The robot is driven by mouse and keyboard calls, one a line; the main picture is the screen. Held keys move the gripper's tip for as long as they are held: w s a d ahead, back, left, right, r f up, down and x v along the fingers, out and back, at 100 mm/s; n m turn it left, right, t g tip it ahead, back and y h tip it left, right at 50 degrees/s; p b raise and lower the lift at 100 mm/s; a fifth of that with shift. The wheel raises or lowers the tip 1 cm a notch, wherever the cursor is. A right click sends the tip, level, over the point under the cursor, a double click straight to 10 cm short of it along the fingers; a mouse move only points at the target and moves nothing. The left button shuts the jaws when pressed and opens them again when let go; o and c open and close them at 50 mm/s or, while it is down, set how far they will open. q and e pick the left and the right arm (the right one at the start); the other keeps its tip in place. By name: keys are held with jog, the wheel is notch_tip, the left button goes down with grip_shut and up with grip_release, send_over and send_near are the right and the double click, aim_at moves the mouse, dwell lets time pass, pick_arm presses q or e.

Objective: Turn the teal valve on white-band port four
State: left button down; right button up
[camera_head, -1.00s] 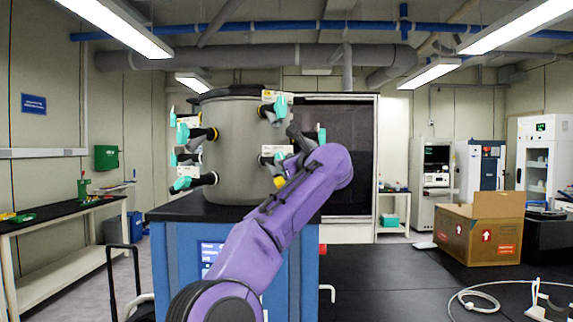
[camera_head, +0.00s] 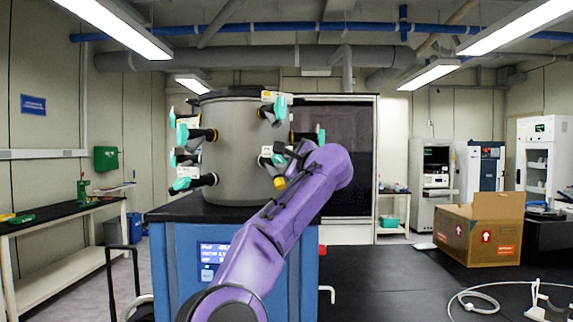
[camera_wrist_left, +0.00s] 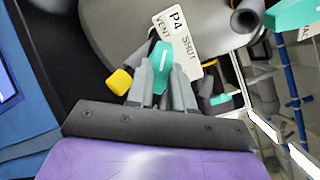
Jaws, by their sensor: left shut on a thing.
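The grey drum of the freeze dryer (camera_head: 232,150) stands on a blue cabinet and carries several teal-handled valves. In the left wrist view, a white label (camera_wrist_left: 180,38) reads "P4 VENT SHUT". Just below it is a teal valve handle (camera_wrist_left: 163,57), between the fingers of my left gripper (camera_wrist_left: 163,75), which is shut on it. In the head view this valve (camera_head: 266,150) is at the drum's lower right, and my left gripper (camera_head: 282,152) reaches it, partly hidden by my purple arm. A yellow cap (camera_wrist_left: 119,81) sits beside the fingers. My right gripper is not in view.
Another teal valve (camera_head: 281,104) sits above on the drum, and more (camera_head: 183,132) line its left side. A dark-panelled chamber (camera_head: 345,150) stands behind.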

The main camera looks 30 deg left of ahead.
pick_arm(q)
jog(key=shift+r, duration=0.2)
jog(key=c, duration=1)
grip_release()
jog(key=shift+a+f, duration=0.1)
jog(key=shift+f, duration=0.05)
jog(key=b+v, duration=0.5)
jog(key=v, duration=0.5)
jog(key=shift+d+b, duration=0.3)
